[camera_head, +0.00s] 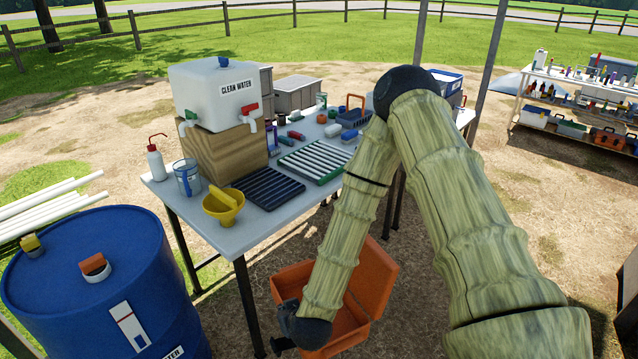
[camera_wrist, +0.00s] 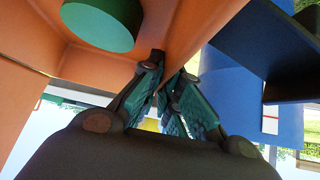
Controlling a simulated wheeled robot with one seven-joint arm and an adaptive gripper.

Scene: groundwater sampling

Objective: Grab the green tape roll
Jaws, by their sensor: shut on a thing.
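The green tape roll (camera_wrist: 103,22) shows in the wrist view at the upper left, against the orange walls of an open toolbox (camera_head: 371,277). In the head view the roll is not visible. My gripper (camera_head: 285,338) is low at the toolbox's left front corner, partly hidden by my arm. In the wrist view my gripper (camera_wrist: 167,78) has its fingers nearly together, with a strip of the orange toolbox wall (camera_wrist: 190,25) between the tips. The roll is apart from the fingers, up and to the left of them.
A blue barrel (camera_head: 95,255) stands left of the toolbox; blue also fills the wrist view's right side. The table (camera_head: 222,222) stands behind, its near leg (camera_head: 248,300) close to the toolbox. It holds a yellow funnel (camera_head: 223,207), racks and a water tank (camera_head: 212,95).

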